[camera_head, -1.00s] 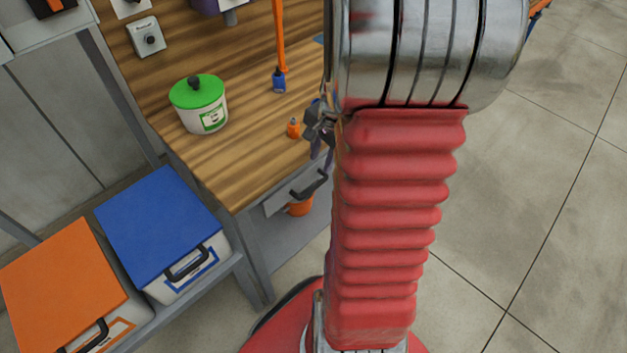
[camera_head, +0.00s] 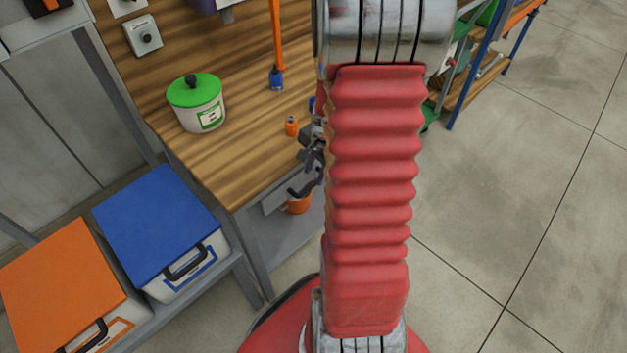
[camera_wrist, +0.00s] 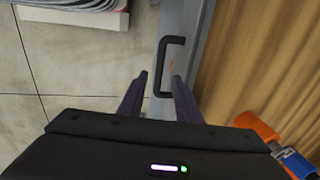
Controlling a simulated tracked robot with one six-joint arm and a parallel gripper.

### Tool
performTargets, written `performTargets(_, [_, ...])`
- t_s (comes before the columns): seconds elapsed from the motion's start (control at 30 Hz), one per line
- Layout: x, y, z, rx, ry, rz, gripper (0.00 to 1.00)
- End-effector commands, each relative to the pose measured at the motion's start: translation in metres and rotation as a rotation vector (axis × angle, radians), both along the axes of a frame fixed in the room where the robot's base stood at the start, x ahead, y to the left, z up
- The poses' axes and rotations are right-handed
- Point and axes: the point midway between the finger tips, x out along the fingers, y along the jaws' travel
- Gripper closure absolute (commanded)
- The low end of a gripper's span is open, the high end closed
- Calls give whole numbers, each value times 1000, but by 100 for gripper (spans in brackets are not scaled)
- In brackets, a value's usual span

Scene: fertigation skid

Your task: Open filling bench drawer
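The filling bench (camera_head: 240,150) has a wooden top and a grey drawer (camera_head: 276,203) under its front edge. The drawer looks closed. Its black bar handle (camera_head: 303,190) also shows in the wrist view (camera_wrist: 163,62). My gripper (camera_head: 314,160) is just above the handle in the head view, partly hidden by my red arm. In the wrist view my gripper (camera_wrist: 160,76) is open, and the handle lies between its two dark fingers in the picture. A gap shows on each side; I cannot tell how deep the handle sits between them.
A green-lidded pot (camera_head: 197,103) and a small orange bottle (camera_head: 291,126) stand on the bench. An orange container (camera_head: 299,203) is below the drawer. Blue-lidded (camera_head: 158,220) and orange-lidded (camera_head: 66,280) boxes sit on the low shelf at left. Open floor (camera_head: 490,230) lies at right.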

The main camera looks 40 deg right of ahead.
Motion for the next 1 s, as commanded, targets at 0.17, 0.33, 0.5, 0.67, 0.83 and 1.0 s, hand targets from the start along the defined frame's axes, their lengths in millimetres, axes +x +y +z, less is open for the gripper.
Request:
performTargets(0.17, [4, 0, -21, 2, 1, 0, 69])
performTargets(0.33, [7, 0, -38, 1, 1, 0, 69])
performTargets(0.5, [10, 0, -51, 0, 0, 1, 69])
performTargets(0.67, [10, 1, -55, 0, 0, 0, 69])
performTargets(0.83, [11, 1, -55, 0, 0, 1, 69])
performTargets(1.0, [11, 1, -55, 0, 0, 1, 76])
